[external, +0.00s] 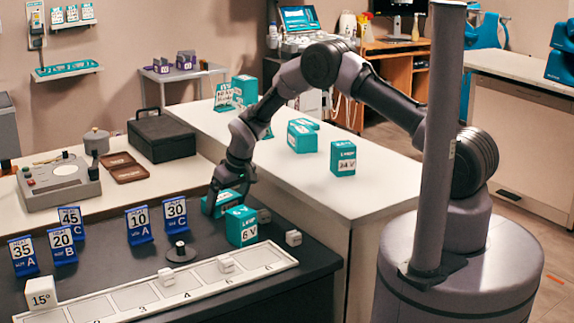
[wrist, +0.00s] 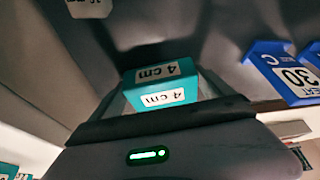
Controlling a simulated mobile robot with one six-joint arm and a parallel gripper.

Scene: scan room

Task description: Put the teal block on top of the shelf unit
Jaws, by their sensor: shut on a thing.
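My gripper (external: 229,192) points down over the black table top and is shut on a teal block (external: 222,204). In the wrist view, my gripper (wrist: 165,95) has the teal block (wrist: 150,76) between its fingers, with white "4 cm" labels showing on two faces. The block is low, at or just above the table; I cannot tell whether it touches. A wooden unit with shelves (external: 403,72) stands at the back right, and a wall shelf (external: 67,71) hangs at the back left. I cannot tell which is the named shelf unit.
A teal "6 V" block (external: 241,226) stands close beside the held block. Blue number cards (external: 139,225), a black knob (external: 181,252) and a white numbered strip (external: 115,302) are near. A white counter (external: 300,185) with more teal blocks (external: 343,158) lies behind.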

